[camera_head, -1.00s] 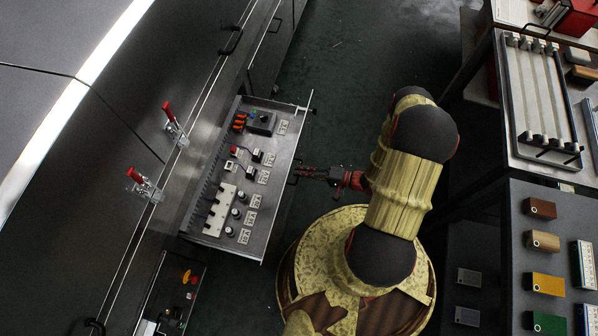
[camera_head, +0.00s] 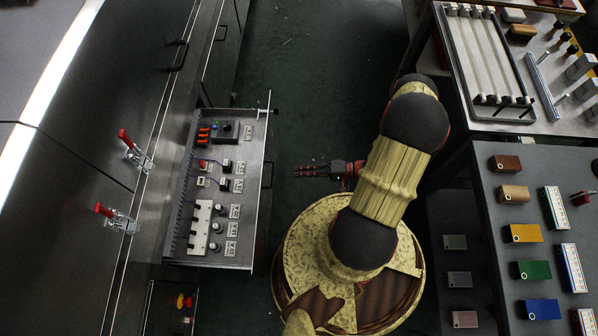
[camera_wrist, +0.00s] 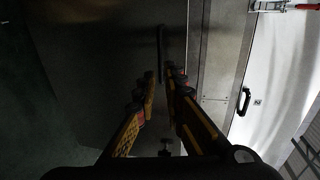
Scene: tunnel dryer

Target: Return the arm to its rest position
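My arm (camera_head: 390,180) reaches up from its round base in the head view, bent at the elbow, with the forearm low and pointing left. My gripper (camera_head: 298,171) is in the aisle, right of the pulled-out drawer (camera_head: 255,215) and apart from its dark handle (camera_head: 268,174). In the wrist view my gripper (camera_wrist: 161,76) shows two fingers with a narrow gap and nothing between them. A dark upright bar (camera_wrist: 161,50), seemingly the drawer handle, is beyond the tips.
The drawer of switches and knobs juts into the aisle from the dryer wall. Red-handled clamps (camera_head: 118,217) are on the dryer at left. A bench with a tray (camera_head: 530,113) and a panel of coloured blocks (camera_head: 487,220) stand close on the right. The dark floor (camera_head: 320,75) ahead is clear.

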